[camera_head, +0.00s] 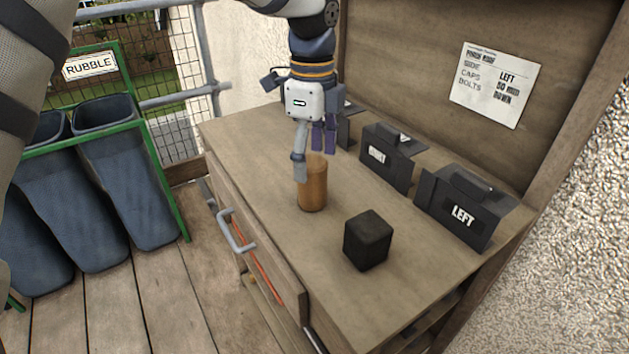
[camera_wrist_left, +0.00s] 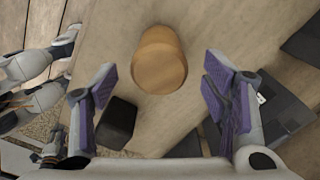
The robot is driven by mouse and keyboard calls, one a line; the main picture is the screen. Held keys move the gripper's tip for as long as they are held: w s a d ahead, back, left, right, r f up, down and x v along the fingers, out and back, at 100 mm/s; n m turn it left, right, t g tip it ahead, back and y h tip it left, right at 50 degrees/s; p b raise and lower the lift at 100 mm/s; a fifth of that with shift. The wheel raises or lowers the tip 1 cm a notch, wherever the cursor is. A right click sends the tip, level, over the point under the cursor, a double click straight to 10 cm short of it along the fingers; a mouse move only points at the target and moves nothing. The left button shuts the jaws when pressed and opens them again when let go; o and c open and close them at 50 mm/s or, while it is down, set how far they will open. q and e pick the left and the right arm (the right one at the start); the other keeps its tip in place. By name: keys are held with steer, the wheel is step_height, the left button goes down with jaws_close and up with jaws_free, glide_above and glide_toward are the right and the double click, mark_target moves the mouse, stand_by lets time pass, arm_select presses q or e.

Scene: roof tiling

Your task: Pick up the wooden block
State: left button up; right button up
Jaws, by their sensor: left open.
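The wooden block (camera_head: 313,192) is a brown upright cylinder on the workbench, near its front edge. In the left wrist view its pale round top (camera_wrist_left: 159,68) shows ahead of the fingers, nearer the upper edge. My left gripper (camera_head: 313,150) points down just above the block. Its purple-padded fingers (camera_wrist_left: 165,92) are spread wide, with nothing between them. One grey finger overlaps the block's upper left side in the head view; I cannot tell whether they touch. My right gripper is not clear; small arm parts show at the left of the wrist view.
A black cube (camera_head: 367,240) stands on the workbench (camera_head: 300,262), right of the block. Dark holders, one marked LEFT (camera_head: 463,215), line the back, below a posted sheet (camera_head: 495,84). Blue rubble chutes (camera_head: 122,170) stand left.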

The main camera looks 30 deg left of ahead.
mark_target(312, 177)
arm_select(q)
step_height(312, 177, down, 5)
steer(key=shift+a+f, duration=0.15)
steer(key=c, duration=1.4)
steer(key=shift+o, duration=0.2)
arm_select(e)
steer(key=shift+w+r, duration=0.1)
steer(key=shift+w, duration=0.1)
arm_select(q)
steer(key=shift+r, duration=0.2)
steer(key=shift+r, duration=0.35)
steer(key=s+d+r+p, duration=0.2)
steer(key=s+d+r, duration=0.7)
steer(key=r, duration=0.3)
steer(key=shift+d, duration=0.9)
arm_select(e)
steer(key=w+r+t, duration=0.1)
steer(key=w+r, duration=0.1)
steer(key=shift+w+r, duration=0.3)
steer(key=shift+w, duration=0.1)
